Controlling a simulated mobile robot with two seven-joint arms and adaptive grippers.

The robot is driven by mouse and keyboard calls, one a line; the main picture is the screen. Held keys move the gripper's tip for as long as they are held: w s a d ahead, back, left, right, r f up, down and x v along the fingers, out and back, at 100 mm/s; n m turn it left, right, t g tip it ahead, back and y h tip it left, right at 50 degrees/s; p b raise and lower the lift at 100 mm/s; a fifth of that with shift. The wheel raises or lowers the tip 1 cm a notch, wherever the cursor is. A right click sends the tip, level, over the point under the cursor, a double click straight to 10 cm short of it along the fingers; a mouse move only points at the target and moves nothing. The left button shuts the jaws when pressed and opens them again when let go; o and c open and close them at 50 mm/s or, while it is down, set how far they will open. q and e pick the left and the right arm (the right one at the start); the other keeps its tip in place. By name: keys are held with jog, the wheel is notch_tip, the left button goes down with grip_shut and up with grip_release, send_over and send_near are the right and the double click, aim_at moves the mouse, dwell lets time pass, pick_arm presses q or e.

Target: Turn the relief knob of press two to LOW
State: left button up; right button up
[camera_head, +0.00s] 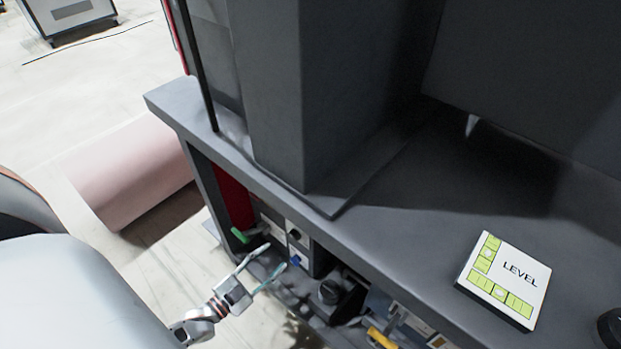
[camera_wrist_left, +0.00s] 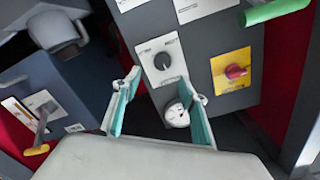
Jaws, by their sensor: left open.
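My left gripper (camera_head: 277,256) is open and empty, in front of the panel under the dark ledge. In the left wrist view, its two teal-padded fingers (camera_wrist_left: 162,85) point at a black round knob (camera_wrist_left: 163,61) on a white plate. The knob is just beyond the fingertips, apart from them as far as I can tell. The plate's lettering is too small to read, so I cannot confirm that this is the relief knob or where it points. My right gripper is not in view.
A red knob on a yellow plate (camera_wrist_left: 236,72) sits right of the black knob. A green handle (camera_head: 240,235) sticks out nearby. A large dark knob (camera_head: 328,292) and a yellow lever (camera_wrist_left: 38,148) are on other panels. A LEVEL sign (camera_head: 506,279) lies on the ledge (camera_head: 400,240).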

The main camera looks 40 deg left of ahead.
aim_at(292, 238)
pick_arm(q)
jog(key=w, duration=0.4)
jog(key=w+b, duration=0.1)
jog(key=w, duration=0.3)
jog(key=shift+w+d+f, duration=0.1)
jog(key=shift+w+f, duration=0.05)
jog(key=shift+f, duration=0.05)
jog(key=c, duration=1.1)
